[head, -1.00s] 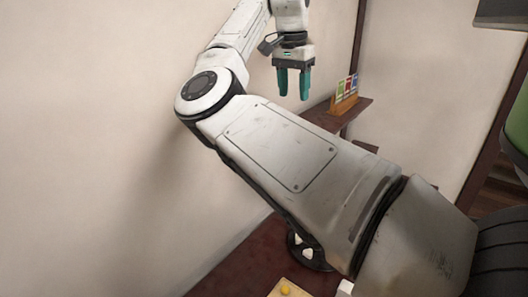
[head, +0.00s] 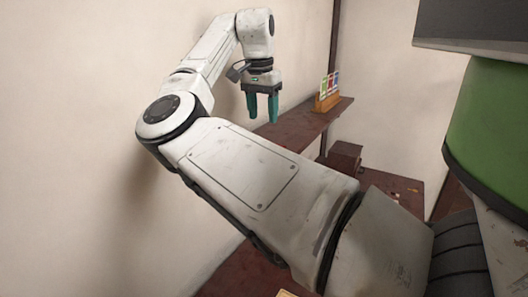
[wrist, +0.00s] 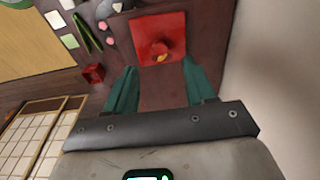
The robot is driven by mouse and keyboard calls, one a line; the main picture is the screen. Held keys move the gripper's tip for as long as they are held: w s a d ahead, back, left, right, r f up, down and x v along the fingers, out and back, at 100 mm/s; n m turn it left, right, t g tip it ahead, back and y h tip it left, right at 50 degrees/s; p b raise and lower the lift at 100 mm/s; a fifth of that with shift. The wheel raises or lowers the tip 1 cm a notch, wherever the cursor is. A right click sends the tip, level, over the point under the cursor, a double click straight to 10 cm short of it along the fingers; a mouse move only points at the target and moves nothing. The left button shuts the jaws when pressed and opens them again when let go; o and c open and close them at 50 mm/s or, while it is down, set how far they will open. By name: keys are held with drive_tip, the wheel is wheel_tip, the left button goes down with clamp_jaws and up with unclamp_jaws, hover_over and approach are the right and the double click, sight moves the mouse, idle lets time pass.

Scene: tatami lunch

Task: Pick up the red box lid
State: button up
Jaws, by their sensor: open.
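The red lid (wrist: 146,27) shows in the wrist view as a flat red square with a raised middle and a small yellowish spot. It lies on a dark red-brown surface, beyond and between my fingertips. My gripper (wrist: 160,66) is open and empty, with one teal finger on each side and the lid apart from both. In the head view my gripper (head: 263,115) hangs fingers down in front of the pale wall, near the shelf. I cannot make out the lid in the head view.
A dark shelf (head: 308,126) bears a wooden rack of coloured cards (head: 327,95). A dark box (head: 345,156) stands below it. In the wrist view a small red container (wrist: 93,73) and several small items lie left of the lid. The wall (wrist: 275,80) is close at right.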

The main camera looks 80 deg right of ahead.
drive_tip(key=shift+s+d+f+p, duration=0.1)
drive_tip(key=shift+d+f+p, duration=0.1)
drive_tip(key=shift+f, duration=1.1)
drive_tip(key=shift+s+d+f+p, duration=0.1)
drive_tip(key=shift+d+f, duration=0.05)
drive_tip(key=shift+f, duration=1.1)
drive_tip(key=shift+d+f+p, duration=0.15)
drive_tip(key=shift+d+f, duration=0.05)
drive_tip(key=shift+f, duration=1.1)
drive_tip(key=shift+c, duration=0.5)
clamp_jaws()
